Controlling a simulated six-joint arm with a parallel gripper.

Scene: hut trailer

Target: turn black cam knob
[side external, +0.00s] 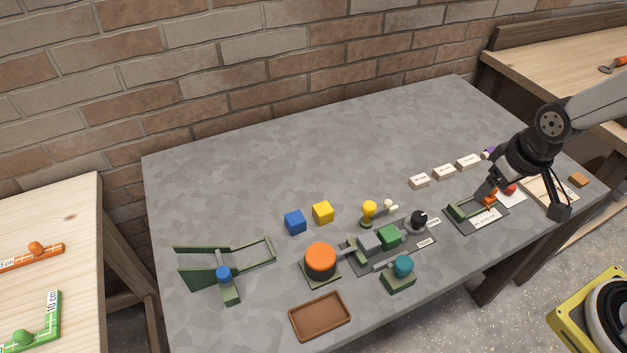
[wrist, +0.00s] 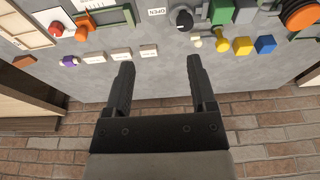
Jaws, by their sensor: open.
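The black cam knob (side external: 419,218) stands upright on a grey base near the right end of a dark plate on the table, beside a white label. In the wrist view the knob (wrist: 183,20) is at the top, beyond my fingertips and a little right of the gap between them. The label next to it reads OPEN (wrist: 157,12). My gripper (side external: 524,200) is open, to the right of the knob in the side view and apart from it. In the wrist view my gripper (wrist: 160,62) has nothing between its fingers.
Green and grey blocks (side external: 388,235) sit on the dark plate left of the knob. A yellow knob (side external: 369,209) stands nearby. White labelled blocks (side external: 444,172) lie behind. A green frame with an orange handle (side external: 490,201) is beside my gripper. The back of the table is clear.

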